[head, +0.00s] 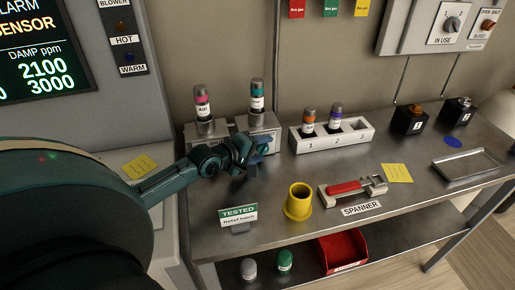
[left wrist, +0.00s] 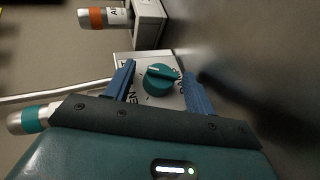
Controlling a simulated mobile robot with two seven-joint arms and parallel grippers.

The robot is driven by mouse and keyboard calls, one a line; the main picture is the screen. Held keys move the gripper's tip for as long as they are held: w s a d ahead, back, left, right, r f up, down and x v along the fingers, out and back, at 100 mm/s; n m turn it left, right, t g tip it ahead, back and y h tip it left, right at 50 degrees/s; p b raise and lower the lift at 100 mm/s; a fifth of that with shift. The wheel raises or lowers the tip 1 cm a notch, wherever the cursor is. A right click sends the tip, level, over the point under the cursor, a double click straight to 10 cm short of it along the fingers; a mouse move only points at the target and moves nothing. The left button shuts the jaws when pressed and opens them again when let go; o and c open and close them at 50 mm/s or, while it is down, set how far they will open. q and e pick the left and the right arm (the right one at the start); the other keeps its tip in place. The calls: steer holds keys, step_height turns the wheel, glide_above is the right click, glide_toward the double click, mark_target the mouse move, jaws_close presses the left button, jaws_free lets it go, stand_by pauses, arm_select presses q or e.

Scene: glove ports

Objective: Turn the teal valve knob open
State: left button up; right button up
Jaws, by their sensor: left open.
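The teal valve knob (left wrist: 158,80) is on the pale face of a valve box in the left wrist view. The face has black lettering, partly covered by the fingers. My left gripper (left wrist: 159,73) is open, with one blue finger on each side of the knob; I cannot tell whether either touches it. In the head view my left gripper (head: 260,146) is in front of the box (head: 272,131) under the teal-banded cylinder (head: 257,96) and hides the knob. My right gripper is not in view.
A similar box with a pink-banded cylinder (head: 202,103) stands just left. A white rack (head: 360,139) is to the right. A yellow cup (head: 298,201), a spanner holder (head: 352,190) and a TESTED sign (head: 239,214) stand nearer on the metal bench. A red bin (head: 342,250) is below.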

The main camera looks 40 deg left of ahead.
arm_select(q)
steer(key=v, duration=1.3)
steer(key=shift+r, duration=0.1)
